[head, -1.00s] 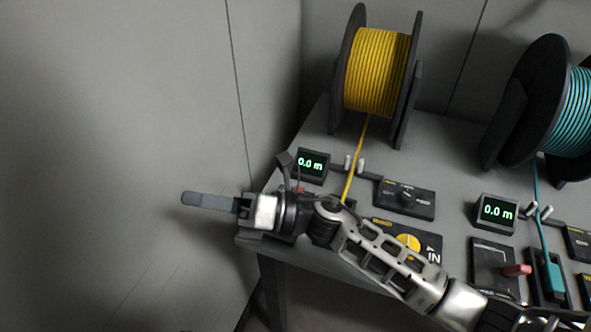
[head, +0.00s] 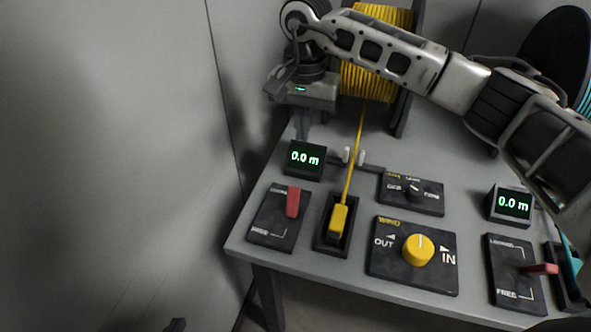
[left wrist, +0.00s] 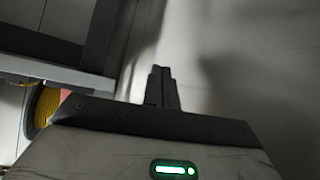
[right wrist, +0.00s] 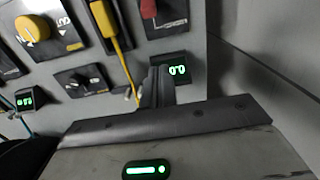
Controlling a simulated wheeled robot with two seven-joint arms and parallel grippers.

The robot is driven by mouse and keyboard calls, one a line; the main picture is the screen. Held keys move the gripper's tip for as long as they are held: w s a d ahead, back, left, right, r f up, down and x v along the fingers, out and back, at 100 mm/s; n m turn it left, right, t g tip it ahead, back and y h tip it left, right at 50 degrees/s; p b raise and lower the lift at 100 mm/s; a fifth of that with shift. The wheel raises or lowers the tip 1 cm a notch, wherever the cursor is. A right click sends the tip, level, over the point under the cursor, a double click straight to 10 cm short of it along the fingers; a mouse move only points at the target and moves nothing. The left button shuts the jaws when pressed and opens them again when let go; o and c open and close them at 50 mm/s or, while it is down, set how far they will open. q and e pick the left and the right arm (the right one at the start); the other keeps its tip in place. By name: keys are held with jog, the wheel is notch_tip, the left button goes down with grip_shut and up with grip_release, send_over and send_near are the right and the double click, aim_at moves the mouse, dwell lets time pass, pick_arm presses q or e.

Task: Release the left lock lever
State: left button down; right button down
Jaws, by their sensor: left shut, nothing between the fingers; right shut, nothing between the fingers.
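The left lock lever (head: 293,202) is a red handle on a dark panel (head: 264,236) at the table's left end. It points up toward the back of the table. Part of it shows at the top of the right wrist view (right wrist: 148,9). My right gripper (head: 302,130) is shut and empty above the left 0.0 m display, behind the lever and apart from it. Its fingers also show in the right wrist view (right wrist: 161,72). My left gripper (head: 176,324) just shows at the bottom edge, away from the table. Its fingers are shut and empty in the left wrist view (left wrist: 161,71).
Right of the lever, a yellow cable runs into a yellow clamp (head: 338,221). A yellow OUT/IN knob (head: 418,250) sits further right. A second red lever (head: 541,269) points sideways near the right edge. My right arm crosses before the yellow spool (head: 362,83).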

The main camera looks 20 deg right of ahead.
aim_at(293, 202)
jog(key=f, duration=0.3)
jog(key=f+p, duration=0.1)
jog(key=f, duration=0.5)
jog(key=shift+s+a+f+p, duration=0.2)
jog(key=shift+s+f+p, duration=0.05)
jog(key=shift+f+p, duration=0.05)
jog(key=shift+s+a+r+p, duration=0.25)
jog(key=shift+s+a+p, duration=0.15)
jog(key=shift+s+p, duration=0.15)
jog(key=shift+s+a+r+p, duration=0.25)
jog(key=shift+s+a+p, duration=0.15)
jog(key=shift+s, duration=0.25)
pick_arm(q)
jog(key=shift+w+a+r, duration=0.1)
jog(key=shift+a+r, duration=0.15)
jog(key=shift+r, duration=0.55)
pick_arm(e)
jog(key=shift+s+a, duration=0.25)
jog(key=shift+s, duration=0.05)
